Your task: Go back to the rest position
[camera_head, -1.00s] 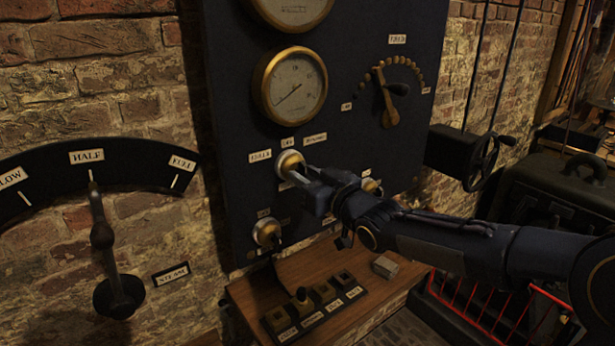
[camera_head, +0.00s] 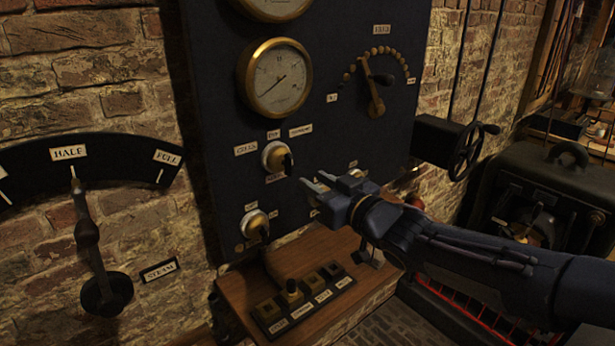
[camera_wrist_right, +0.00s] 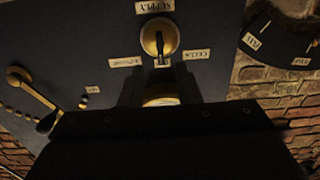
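My right gripper (camera_head: 314,182) is in front of the dark panel (camera_head: 222,105), open and empty, its fingertips apart. It is just right of and below the brass supply knob (camera_head: 272,157), not touching it. The knob has a dark handle and small labels around it. In the right wrist view the knob (camera_wrist_right: 160,36) appears upside down, beyond the parted fingers (camera_wrist_right: 159,88). My left gripper is not in view.
A second brass knob (camera_head: 254,225) sits lower on the panel. Below is a wooden ledge (camera_head: 235,287) with several switches. A steam lever (camera_head: 88,235) is at left. A handwheel (camera_head: 468,152) and a dark machine (camera_head: 545,185) stand at right.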

